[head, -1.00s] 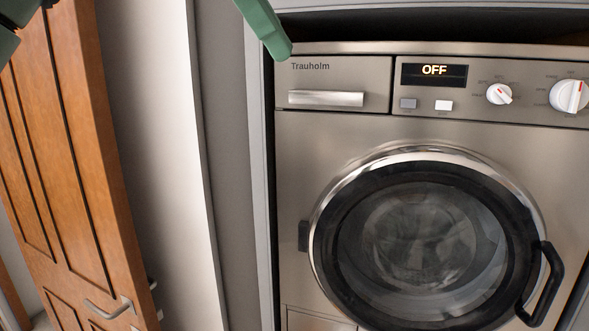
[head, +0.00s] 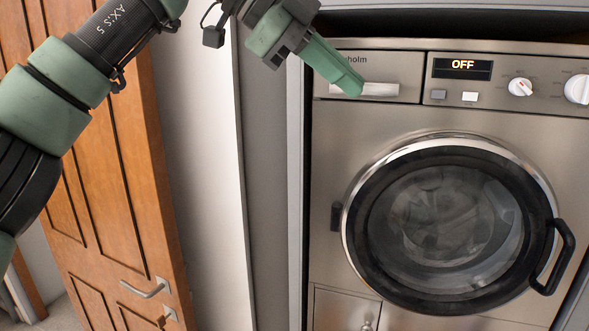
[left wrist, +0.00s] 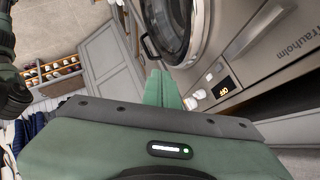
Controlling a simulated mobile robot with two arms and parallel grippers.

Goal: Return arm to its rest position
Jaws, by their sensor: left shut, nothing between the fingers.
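My left arm (head: 45,95) comes in from the left in the head view. My left gripper (head: 352,86) is shut and empty, with its green fingers in front of the detergent drawer of the washing machine (head: 335,150). I cannot tell whether the fingertips touch the drawer. In the left wrist view the fingers (left wrist: 162,90) are together, and the washing machine (left wrist: 262,62) is at the upper right. My right gripper is not in view.
The washer's round door (head: 445,225) is closed, and its display (head: 463,68) reads OFF. A wooden door (head: 115,200) stands at the left. The left wrist view shows grey cabinets (left wrist: 110,65) and a shelf with several items (left wrist: 50,72).

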